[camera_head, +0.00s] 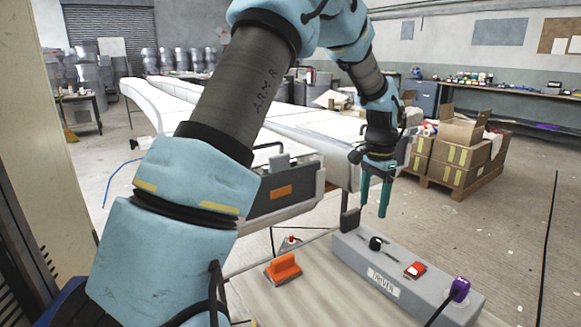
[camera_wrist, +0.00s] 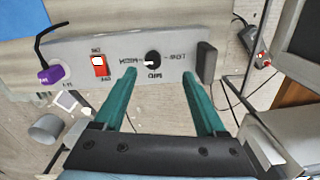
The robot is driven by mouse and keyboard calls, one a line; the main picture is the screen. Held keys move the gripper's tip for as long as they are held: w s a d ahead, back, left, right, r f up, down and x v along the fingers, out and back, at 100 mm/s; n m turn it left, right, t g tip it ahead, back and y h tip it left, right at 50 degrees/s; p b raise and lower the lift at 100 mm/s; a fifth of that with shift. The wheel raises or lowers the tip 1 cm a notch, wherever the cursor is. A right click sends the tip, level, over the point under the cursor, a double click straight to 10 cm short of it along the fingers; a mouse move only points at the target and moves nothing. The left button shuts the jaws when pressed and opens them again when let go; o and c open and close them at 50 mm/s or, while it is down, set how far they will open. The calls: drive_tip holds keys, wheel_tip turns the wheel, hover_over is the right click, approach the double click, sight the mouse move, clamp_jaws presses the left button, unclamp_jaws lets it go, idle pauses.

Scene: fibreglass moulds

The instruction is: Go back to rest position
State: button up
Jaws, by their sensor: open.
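My gripper (camera_head: 375,196) hangs pointing down above the far end of a grey control box labelled "OMNIEN" or similar (camera_head: 395,283). It is open, with nothing between its teal fingers; the wrist view shows the gripper (camera_wrist: 166,98) with the fingers apart. The box (camera_wrist: 205,48) carries a black knob (camera_wrist: 152,60) with LOW, MID and HIGH marks, a red switch (camera_wrist: 99,65) and a purple plug (camera_wrist: 50,75). The fingers appear apart from the box, though the exact gap is hard to tell.
An orange-handled tool (camera_head: 284,268) lies on the table left of the box. A grey machine (camera_head: 280,190) stands behind. Long white moulds (camera_head: 170,105) stretch to the back left. Cardboard boxes on a pallet (camera_head: 460,160) stand at right. Floor is open at far right.

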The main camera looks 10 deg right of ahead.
drive_tip(key=a+r+n, duration=0.2)
drive_tip(key=a+n, duration=0.4)
drive_tip(key=a, duration=1.2)
drive_tip(key=s+a+n, duration=0.3)
drive_tip(key=s+a, duration=0.2)
drive_tip(key=a, duration=0.3)
drive_tip(key=s+a+n+t, duration=0.1)
drive_tip(key=s+a+n, duration=0.3)
drive_tip(key=s+a, duration=0.2)
drive_tip(key=shift+a+t+p, duration=0.3)
drive_tip(key=shift+a+p, duration=0.1)
drive_tip(key=shift+a, duration=0.75)
drive_tip(key=shift+s+r, duration=0.1)
